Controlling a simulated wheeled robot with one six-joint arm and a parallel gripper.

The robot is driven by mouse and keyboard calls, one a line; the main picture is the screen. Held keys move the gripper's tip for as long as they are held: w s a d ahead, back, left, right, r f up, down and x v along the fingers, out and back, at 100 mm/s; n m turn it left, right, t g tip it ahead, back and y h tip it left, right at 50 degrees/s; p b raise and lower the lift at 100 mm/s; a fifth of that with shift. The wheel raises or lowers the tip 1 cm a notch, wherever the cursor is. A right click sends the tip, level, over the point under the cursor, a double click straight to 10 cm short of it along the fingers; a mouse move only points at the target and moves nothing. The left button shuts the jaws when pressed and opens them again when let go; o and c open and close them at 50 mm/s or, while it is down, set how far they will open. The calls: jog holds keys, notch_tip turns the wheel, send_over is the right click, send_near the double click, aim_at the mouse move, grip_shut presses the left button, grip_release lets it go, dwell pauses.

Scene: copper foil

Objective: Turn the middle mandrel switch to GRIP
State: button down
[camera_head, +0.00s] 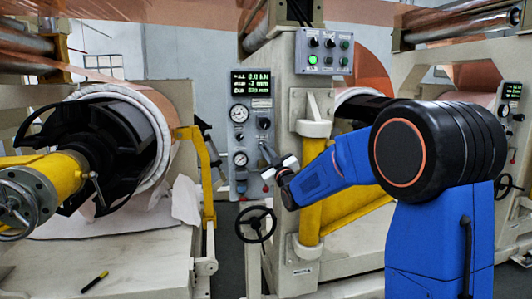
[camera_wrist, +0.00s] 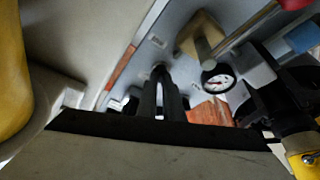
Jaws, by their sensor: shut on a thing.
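The control panel (camera_head: 251,104) stands upright at the middle of the head view, with a display, two round gauges and small knobs. My gripper (camera_head: 268,155) reaches in from the right to the lower right of this panel. In the wrist view my gripper (camera_wrist: 160,95) shows its dark fingers close together, pointing at the panel face (camera_wrist: 150,52). They are shut on the mandrel switch, which is mostly hidden between them. The switch's labels and its setting cannot be read.
A gauge (camera_wrist: 217,78) and a lever with a red end (camera_wrist: 292,4) are close to the fingers. A black handwheel (camera_head: 256,224) is below the panel. A yellow post (camera_head: 311,185) stands under my forearm. A large roll (camera_head: 140,110) is at the left.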

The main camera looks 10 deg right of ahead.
jog(key=shift+r+n, duration=0.15)
jog(key=shift+n, duration=0.25)
jog(key=c, duration=1.9)
grip_release()
jog(key=v, duration=1.7)
jog(key=shift+s+d, duration=0.15)
jog(key=shift+d, duration=0.05)
